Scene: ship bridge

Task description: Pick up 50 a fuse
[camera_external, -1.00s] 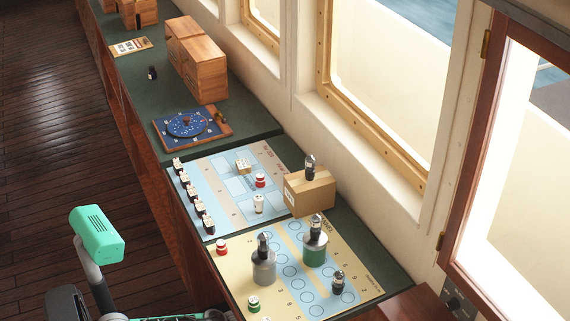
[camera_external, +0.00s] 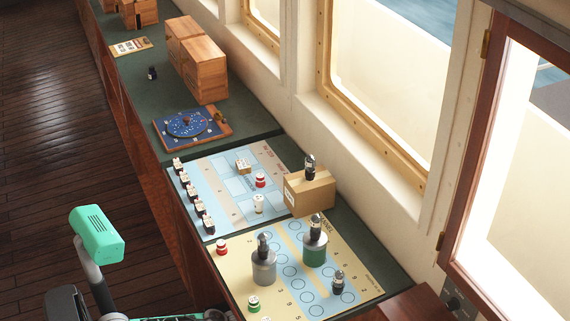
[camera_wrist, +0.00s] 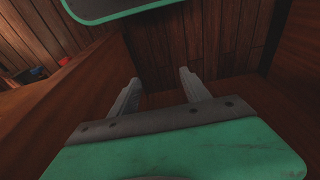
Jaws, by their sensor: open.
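Small capped cylinders that look like fuses stand on the counter in the external view: a white one (camera_external: 258,203), a red-and-white one (camera_external: 260,180), another red-and-white one (camera_external: 221,247) and a green-and-white one (camera_external: 254,303). Their ratings are too small to read, so I cannot tell which is the 50 A fuse. My gripper (camera_wrist: 160,80) is open and empty in the wrist view, with its two fingers apart over dark wood. It is away from the fuses and does not show clearly in the external view.
A cardboard box (camera_external: 310,192) stands by the window. Small black-and-white blocks line the blue board's left edge. A wooden wall (camera_wrist: 50,105) rises left of my gripper.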

